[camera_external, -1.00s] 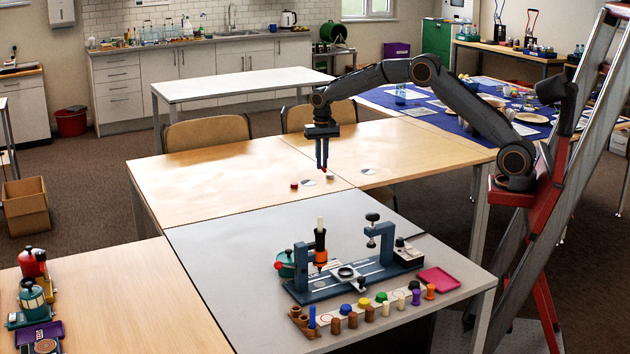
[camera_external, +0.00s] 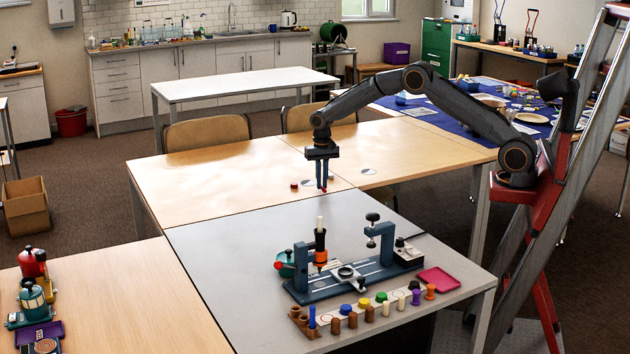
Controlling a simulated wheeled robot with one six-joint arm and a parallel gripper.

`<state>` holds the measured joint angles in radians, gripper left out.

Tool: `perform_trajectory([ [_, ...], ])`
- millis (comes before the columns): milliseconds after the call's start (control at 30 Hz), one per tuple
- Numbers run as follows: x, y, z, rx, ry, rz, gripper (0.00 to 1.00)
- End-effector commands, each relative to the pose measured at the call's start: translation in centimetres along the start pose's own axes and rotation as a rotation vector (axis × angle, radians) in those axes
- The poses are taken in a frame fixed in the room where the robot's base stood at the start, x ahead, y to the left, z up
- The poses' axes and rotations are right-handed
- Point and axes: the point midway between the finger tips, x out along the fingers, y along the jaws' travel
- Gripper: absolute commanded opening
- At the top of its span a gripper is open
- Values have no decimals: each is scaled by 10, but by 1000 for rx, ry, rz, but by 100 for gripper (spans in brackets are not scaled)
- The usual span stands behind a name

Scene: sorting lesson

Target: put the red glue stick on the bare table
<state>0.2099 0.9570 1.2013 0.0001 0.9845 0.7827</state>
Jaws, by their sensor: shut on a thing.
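My gripper (camera_external: 322,187) points straight down over the far wooden table and is shut. A small red thing (camera_external: 324,190) shows at its fingertips; I take it to be the red glue stick. Most of it is hidden by the fingers, and its shape is too small to read. It is low, close to the tabletop; I cannot tell whether it touches. The bare table (camera_external: 220,178) is pale wood with wide clear areas around the gripper.
A small dark red piece (camera_external: 294,186) lies left of my gripper, near a pale disc (camera_external: 308,183). Another pale disc (camera_external: 369,171) lies to the right. A grey table (camera_external: 225,255) in front carries a blue fixture (camera_external: 350,280), several coloured pegs and a pink tray (camera_external: 439,279).

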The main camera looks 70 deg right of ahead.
Motion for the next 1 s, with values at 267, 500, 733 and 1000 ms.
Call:
perform_trajectory([
  [267,12,0,0,0,1,-1,0],
  [500,16,0,0,0,1,-1,0],
  [733,16,0,0,0,1,-1,29],
  [1000,13,0,0,0,2,-2,29],
])
